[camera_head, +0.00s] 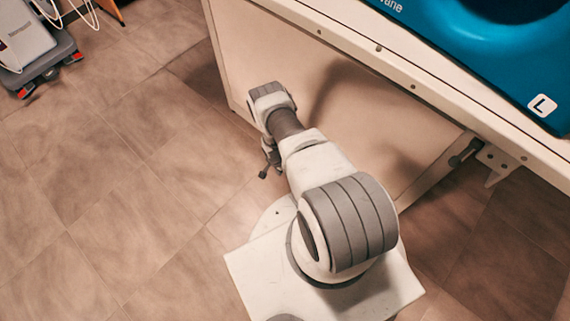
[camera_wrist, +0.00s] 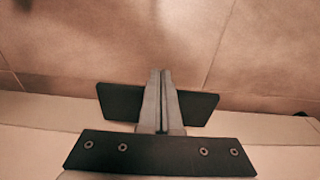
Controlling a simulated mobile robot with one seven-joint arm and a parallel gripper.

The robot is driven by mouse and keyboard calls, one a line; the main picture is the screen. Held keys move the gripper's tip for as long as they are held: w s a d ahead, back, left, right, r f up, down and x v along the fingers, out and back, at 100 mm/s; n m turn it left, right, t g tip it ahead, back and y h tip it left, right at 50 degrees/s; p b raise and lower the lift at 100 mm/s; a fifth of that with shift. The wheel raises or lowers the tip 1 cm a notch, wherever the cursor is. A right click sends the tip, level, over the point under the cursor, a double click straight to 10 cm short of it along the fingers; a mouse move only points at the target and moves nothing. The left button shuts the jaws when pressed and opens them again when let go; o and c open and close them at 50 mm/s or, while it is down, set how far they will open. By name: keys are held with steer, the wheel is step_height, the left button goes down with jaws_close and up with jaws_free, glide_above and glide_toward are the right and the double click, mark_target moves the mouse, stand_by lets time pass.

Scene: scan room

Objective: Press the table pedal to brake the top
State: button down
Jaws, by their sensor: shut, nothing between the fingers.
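The table (camera_head: 330,22) has a pale edge and a cream side panel, with a blue padded piece (camera_head: 455,50) on top. No pedal is clearly recognisable. A dark knob-like part (camera_head: 465,152) sticks out by a bracket below the table's edge at right; I cannot tell whether it is the pedal. My gripper (camera_head: 268,168) hangs low beside the table's side panel, over the floor and well left of that dark part. In the wrist view my gripper's grey fingers (camera_wrist: 161,78) are shut together and empty, with dark plates on both sides.
The brown tiled floor (camera_head: 95,190) is clear at left. A grey wheeled device (camera_head: 28,50) with white cables stands at the far upper left. A pale band (camera_wrist: 40,108) crosses the wrist view behind my gripper; I cannot tell what it belongs to.

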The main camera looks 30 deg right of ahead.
steer(key=shift+d, duration=0.1)
step_height(320, 180, up, 17)
steer(key=a+p, duration=0.1)
steer(key=p, duration=0.6)
steer(key=shift+s+a+r, duration=0.15)
steer(key=shift+s+a, duration=0.1)
steer(key=shift+a, duration=0.1)
stand_by(0.4)
